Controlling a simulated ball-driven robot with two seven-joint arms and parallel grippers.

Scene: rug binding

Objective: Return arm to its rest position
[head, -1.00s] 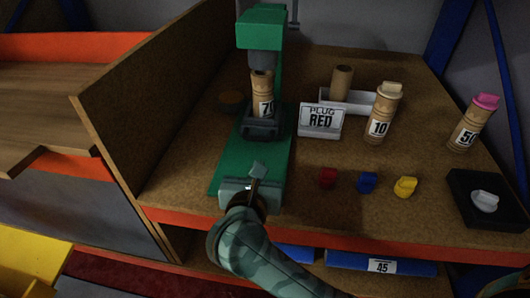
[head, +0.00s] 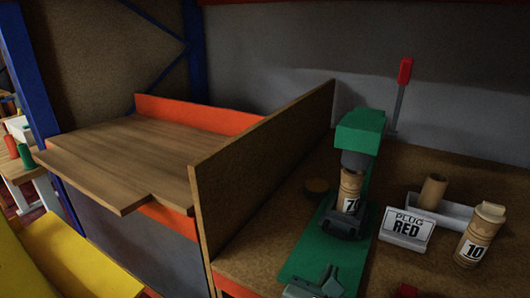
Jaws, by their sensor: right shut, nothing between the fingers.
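My right gripper (head: 333,284) shows only in part at the bottom edge of the head view. It is shut and empty, at the front end of the green press (head: 360,132); I cannot tell whether it touches the press. The rest of its arm is below the picture. A wooden cylinder labelled 70 (head: 349,190) stands upright in the press, under its dark ram. My left gripper is not in view.
A sign reading PLUG RED (head: 406,228), a white tray (head: 450,213) with a brown tube (head: 433,189), and a cylinder labelled 10 (head: 479,236) stand right of the press. A brown divider (head: 255,170) stands left. An empty wooden shelf (head: 140,150) lies beyond it.

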